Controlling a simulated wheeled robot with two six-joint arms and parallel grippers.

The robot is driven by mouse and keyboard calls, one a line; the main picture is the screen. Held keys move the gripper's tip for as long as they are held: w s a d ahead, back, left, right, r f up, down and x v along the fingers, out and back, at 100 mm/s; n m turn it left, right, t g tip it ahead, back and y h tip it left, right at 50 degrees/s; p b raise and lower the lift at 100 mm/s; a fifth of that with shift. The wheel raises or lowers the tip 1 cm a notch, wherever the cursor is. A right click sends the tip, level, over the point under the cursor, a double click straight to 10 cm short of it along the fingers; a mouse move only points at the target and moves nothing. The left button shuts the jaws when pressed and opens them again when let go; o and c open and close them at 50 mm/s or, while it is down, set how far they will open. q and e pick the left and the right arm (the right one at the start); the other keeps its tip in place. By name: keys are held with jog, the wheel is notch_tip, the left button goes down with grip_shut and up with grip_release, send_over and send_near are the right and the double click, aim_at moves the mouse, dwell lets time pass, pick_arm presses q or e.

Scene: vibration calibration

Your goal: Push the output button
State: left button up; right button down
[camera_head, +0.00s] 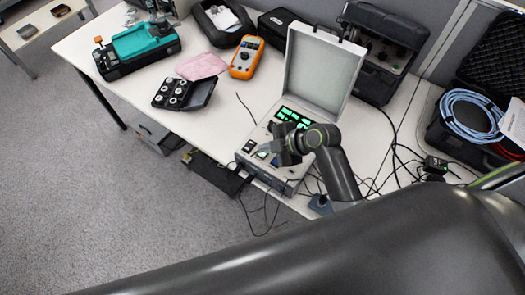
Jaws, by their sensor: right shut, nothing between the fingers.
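A calibrator case (297,188) stands at the front edge of the white table, its grey lid (322,68) raised. Its panel has lit green displays (291,116) and small dark controls at the left front. My right gripper (268,150) is over the front part of the panel, shut and empty, with its arm coming in from the right. The gripper and wrist hide part of the panel. I cannot pick out the output button at this size, nor tell whether the fingertips touch the panel. My left gripper is not in view.
An orange meter (246,57), a pink cloth (202,66), a black case of small round parts (183,93) and a teal-black device (139,46) lie to the left. A black case (376,52) stands behind the lid. Cables run to the right. My own dark body fills the foreground.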

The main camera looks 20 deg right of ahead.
notch_tip(320, 180, up, 6)
jog(key=p, duration=0.5)
dwell(0.5)
